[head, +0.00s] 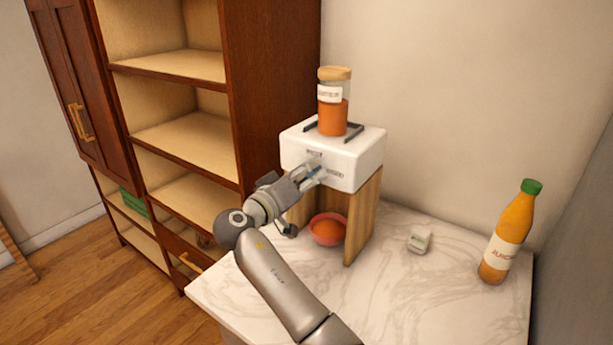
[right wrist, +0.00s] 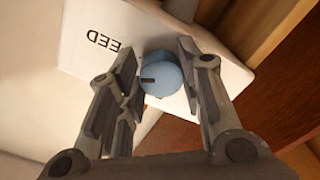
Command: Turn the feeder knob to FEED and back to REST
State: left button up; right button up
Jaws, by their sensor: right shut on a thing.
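The white feeder (head: 352,157) stands on a wooden stand, with a jar of orange contents (head: 333,116) on top. My right gripper (head: 314,173) is at the feeder's front face and covers most of the knob in the head view. In the right wrist view the round blue knob (right wrist: 166,74) sits between the fingers of my right gripper (right wrist: 160,62), which is shut on it. A dark pointer line on the knob points left in that view, toward the side with the upside-down FEED lettering (right wrist: 102,42). The REST lettering is not readable. My left gripper is not in view.
A red bowl (head: 328,230) with orange contents sits under the feeder. A small pale object (head: 419,241) and an orange bottle with a green cap (head: 507,235) stand to the right on the marble counter (head: 400,295). A wooden shelf unit (head: 272,85) is at the left.

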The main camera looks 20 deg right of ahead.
jog(key=shift+r+n+p, duration=0.2)
jog(key=shift+n+p, duration=1.35)
jog(key=shift+n, duration=1.65)
jog(key=shift+r+n+p, duration=0.2)
jog(key=shift+n+p, duration=1.35)
jog(key=shift+n, duration=1.65)
jog(key=o, duration=1)
jog(key=shift+f, duration=0.15)
jog(key=shift+o, duration=0.2)
